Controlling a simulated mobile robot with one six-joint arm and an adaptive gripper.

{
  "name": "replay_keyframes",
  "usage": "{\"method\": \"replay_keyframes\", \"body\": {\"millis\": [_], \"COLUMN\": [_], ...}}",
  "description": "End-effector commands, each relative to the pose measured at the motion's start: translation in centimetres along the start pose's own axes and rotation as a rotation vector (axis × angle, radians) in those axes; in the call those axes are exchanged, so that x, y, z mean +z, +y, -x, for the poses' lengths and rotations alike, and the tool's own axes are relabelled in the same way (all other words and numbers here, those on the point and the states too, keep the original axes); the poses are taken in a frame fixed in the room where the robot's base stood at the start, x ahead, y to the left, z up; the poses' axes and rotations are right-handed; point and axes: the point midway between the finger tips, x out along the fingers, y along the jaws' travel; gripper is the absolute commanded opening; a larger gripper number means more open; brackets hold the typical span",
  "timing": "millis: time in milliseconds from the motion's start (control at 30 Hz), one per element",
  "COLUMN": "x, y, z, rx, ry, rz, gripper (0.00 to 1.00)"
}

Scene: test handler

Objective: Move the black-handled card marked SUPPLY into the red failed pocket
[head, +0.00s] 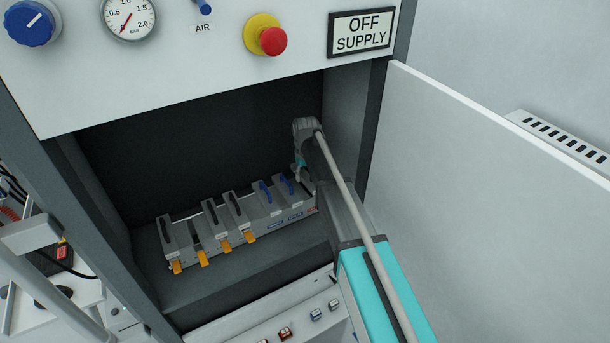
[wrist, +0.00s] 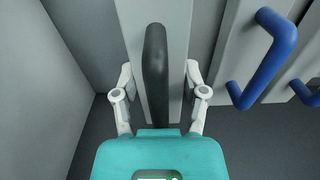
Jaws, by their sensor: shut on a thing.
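A black handle (wrist: 156,75) on a grey card stands between my gripper's fingers (wrist: 158,92) in the wrist view, and the gripper is shut on it. In the head view, my gripper (head: 303,168) is at the right end of the card row inside the open bay. It largely hides the held card there. A small reddish label (head: 312,210) shows on the row's front below it, at the right end. No SUPPLY marking on the card is readable, and I cannot tell how deep the card sits.
Left of my gripper stand two blue-handled cards (head: 265,192) and several black-handled cards (head: 212,218) with orange tabs. The bay's right wall and an open white door (head: 490,170) are close on the right. A sign (head: 362,34) above reads OFF SUPPLY.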

Motion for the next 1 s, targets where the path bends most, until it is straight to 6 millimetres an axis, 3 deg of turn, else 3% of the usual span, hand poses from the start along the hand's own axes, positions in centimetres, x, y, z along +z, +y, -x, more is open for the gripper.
{"method": "replay_keyframes", "body": {"millis": [1000], "x": [0.0], "y": [0.0], "z": [-1.9], "rx": [0.0], "ry": [0.0], "rz": [0.0], "gripper": [0.0]}}
